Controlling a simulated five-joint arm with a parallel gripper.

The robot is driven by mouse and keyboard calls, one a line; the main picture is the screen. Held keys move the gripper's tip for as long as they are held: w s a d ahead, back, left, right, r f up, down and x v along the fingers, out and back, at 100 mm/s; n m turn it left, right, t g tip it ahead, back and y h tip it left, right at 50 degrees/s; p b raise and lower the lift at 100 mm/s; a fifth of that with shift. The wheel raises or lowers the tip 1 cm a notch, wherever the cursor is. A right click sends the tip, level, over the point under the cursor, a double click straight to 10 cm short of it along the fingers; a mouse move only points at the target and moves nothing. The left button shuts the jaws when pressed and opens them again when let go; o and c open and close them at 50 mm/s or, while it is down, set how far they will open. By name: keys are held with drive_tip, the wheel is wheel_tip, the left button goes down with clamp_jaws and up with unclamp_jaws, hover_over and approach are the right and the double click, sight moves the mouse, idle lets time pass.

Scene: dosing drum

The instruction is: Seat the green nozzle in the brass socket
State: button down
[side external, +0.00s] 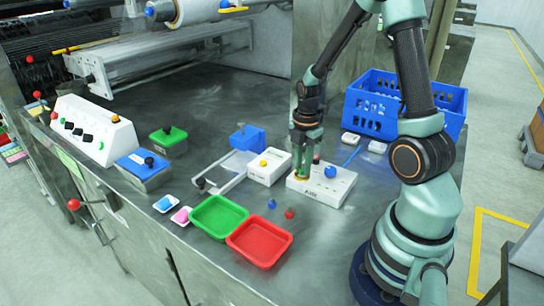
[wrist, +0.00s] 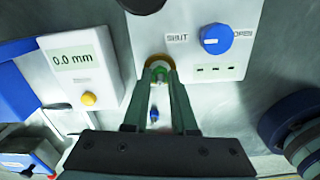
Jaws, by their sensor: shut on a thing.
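The brass socket (wrist: 157,60) shows as a ring on the white box marked SHUT and OPEN, just beyond my fingertips. In the side view it is a small brass spot (side external: 301,179) at the left end of that box. My gripper (wrist: 160,76) is shut, pointing down at the socket. The green nozzle is between its fingers and mostly hidden by them. In the side view my gripper (side external: 302,168) is directly over the socket, its tips very close to it. I cannot tell whether the nozzle is inside the socket.
The white box (side external: 335,189) carries a blue knob (wrist: 215,38). A white gauge box (wrist: 88,65) reading 0.0 mm stands to the left. A blue crate (side external: 440,100) stands behind.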

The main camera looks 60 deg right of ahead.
drive_tip(key=shift+s+f, duration=0.1)
drive_tip(key=shift+f, duration=0.55)
idle(1.2)
drive_tip(key=c, duration=0.6)
unclamp_jaws()
drive_tip(key=shift+s, duration=0.1)
drive_tip(key=shift+r, duration=0.1)
drive_tip(key=shift+o, duration=0.7)
drive_tip(key=shift+r, duration=0.25)
drive_tip(key=shift+w+r, duration=0.2)
drive_tip(key=shift+r, duration=3.05)
